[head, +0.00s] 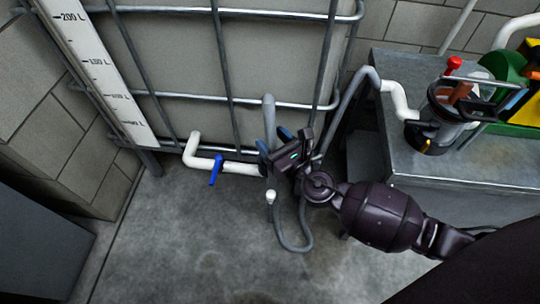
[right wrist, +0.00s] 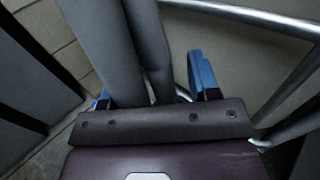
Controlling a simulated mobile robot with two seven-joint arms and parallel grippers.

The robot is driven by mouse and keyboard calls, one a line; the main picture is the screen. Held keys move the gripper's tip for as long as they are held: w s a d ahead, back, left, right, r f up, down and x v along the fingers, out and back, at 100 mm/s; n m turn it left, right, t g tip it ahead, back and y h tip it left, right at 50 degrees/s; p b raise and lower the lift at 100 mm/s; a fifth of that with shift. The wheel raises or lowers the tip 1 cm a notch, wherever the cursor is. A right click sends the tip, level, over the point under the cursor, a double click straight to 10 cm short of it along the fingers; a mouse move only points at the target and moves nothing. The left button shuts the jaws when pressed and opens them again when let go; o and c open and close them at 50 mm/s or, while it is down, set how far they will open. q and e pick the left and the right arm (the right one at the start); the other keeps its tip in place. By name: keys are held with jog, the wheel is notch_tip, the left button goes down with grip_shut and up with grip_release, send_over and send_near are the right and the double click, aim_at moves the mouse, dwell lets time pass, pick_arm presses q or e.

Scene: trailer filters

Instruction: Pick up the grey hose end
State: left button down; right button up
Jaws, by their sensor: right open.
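The grey hose (head: 268,108) rises in a narrow bend in front of the tank cage in the head view, and a loop of it (head: 295,248) hangs low near the floor. A white tip (head: 271,197) shows just below my gripper, apparently the hose's end. My right gripper (head: 274,141) is open at the hose, its blue fingertips on either side. In the right wrist view, two grey hose lengths (right wrist: 105,50) pass between the blue fingers (right wrist: 153,88). Whether the fingers touch the hose is unclear. My left gripper is out of view.
A caged tank (head: 170,65) with a litre scale stands behind. Its white outlet pipe (head: 240,168) with a blue valve handle (head: 215,170) is close left of my gripper. A metal bench (head: 395,165) at right carries a pump-like unit (head: 435,128). Floor at front left is clear.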

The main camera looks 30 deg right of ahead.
jog(key=shift+w+a, duration=0.1)
jog(key=shift+w, duration=0.4)
grip_shut()
jog(key=shift+r, duration=0.1)
